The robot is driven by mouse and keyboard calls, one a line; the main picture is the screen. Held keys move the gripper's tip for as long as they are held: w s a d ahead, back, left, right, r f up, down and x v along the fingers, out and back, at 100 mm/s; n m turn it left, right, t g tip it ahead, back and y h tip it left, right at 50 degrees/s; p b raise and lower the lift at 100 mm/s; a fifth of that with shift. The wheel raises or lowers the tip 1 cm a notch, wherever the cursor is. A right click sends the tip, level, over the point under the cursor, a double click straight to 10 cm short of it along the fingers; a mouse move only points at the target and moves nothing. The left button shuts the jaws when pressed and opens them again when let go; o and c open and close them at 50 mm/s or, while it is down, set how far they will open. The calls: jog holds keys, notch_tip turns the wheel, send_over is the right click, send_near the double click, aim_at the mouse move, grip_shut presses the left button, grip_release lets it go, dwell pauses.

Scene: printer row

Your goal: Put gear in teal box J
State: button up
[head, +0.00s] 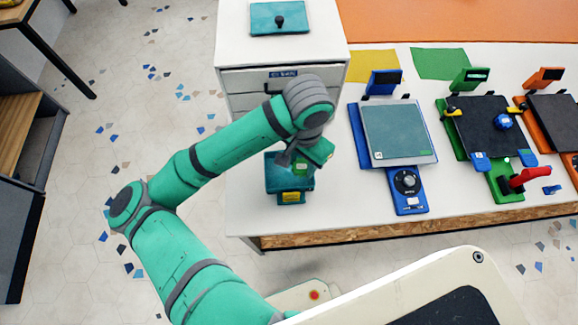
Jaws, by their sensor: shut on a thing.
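A teal box (274,183) with a yellow label (292,197) on its front stands at the left front of the white table; its letter is too small to read. My gripper (299,166) is over the box, pointing down, and is shut on a small green piece (301,169) that appears to be the gear. The gear's teeth cannot be made out. The gripper and wrist hide part of the box's opening and inside. I cannot tell whether the gear is above the rim or below it.
Right of the box stand a blue printer (395,131), a green printer (486,128) and an orange printer (555,122). A white drawer cabinet (247,82) stands behind, with a teal panel (280,17) on top. Yellow (372,66) and green (438,63) sheets lie behind the printers.

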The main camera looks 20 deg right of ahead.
aim_at(289, 174)
jog(key=f, duration=0.1)
jog(key=w+a+f, duration=0.2)
jog(key=shift+w+f, duration=0.25)
jog(key=shift+f, duration=0.15)
jog(key=shift+w+a+f, duration=0.1)
jog(key=shift+f, duration=0.85)
jog(key=shift+w+a+f, duration=0.1)
jog(key=shift+f, duration=0.8)
jog(key=shift+f, duration=0.15)
jog(key=o, duration=1.1)
notch_tip(289, 174, up, 12)
